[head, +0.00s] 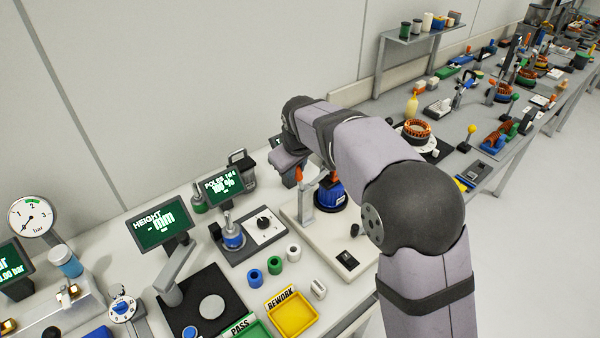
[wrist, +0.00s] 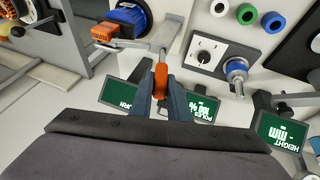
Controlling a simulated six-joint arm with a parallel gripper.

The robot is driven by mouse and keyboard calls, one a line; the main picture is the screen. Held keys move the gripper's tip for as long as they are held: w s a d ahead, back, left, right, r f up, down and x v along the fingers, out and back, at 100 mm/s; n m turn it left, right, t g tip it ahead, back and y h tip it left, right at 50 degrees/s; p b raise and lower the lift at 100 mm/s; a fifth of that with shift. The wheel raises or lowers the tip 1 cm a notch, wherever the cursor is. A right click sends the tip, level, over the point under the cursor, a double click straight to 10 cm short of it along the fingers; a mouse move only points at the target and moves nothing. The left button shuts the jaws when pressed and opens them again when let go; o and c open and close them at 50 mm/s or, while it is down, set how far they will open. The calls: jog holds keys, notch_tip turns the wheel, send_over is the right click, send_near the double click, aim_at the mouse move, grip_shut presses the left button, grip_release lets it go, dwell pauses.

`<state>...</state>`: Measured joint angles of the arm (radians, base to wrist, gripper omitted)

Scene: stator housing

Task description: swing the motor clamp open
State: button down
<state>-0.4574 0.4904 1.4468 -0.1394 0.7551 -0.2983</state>
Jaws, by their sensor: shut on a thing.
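The motor clamp has a grey metal arm (wrist: 140,43) with an orange grip (wrist: 161,74) at its end. My gripper (wrist: 158,88) is shut on this orange grip, one dark finger on each side. A blue motor housing (wrist: 127,16) lies beside the clamp arm, with an orange block (wrist: 105,31) by it. In the head view the blue motor (head: 331,194) stands on a pale base plate (head: 350,240), next to a grey clamp post (head: 306,196). My gripper (head: 297,172) is at the top of the post there, its fingers mostly hidden.
Green display screens (head: 226,185) stand left of the clamp, close to my gripper. A dark fixture with a white dial panel (head: 263,225) sits left of the base plate. Several coloured rings (head: 275,265) and a yellow rework tray (head: 292,312) lie in front.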

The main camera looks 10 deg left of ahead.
jog(key=s+a+f+n+t+h+b, duration=0.2)
jog(key=s+a+f+t+h+b, duration=0.2)
jog(key=b, duration=1.6)
jog(key=shift+f+t+h, duration=0.2)
jog(key=shift+t+h, duration=0.5)
jog(key=shift+t, duration=0.5)
jog(key=shift+b, duration=0.35)
jog(key=c, duration=1.7)
grip_release()
jog(key=v, duration=0.7)
jog(key=shift+s+b, duration=0.2)
jog(key=shift+b, duration=0.2)
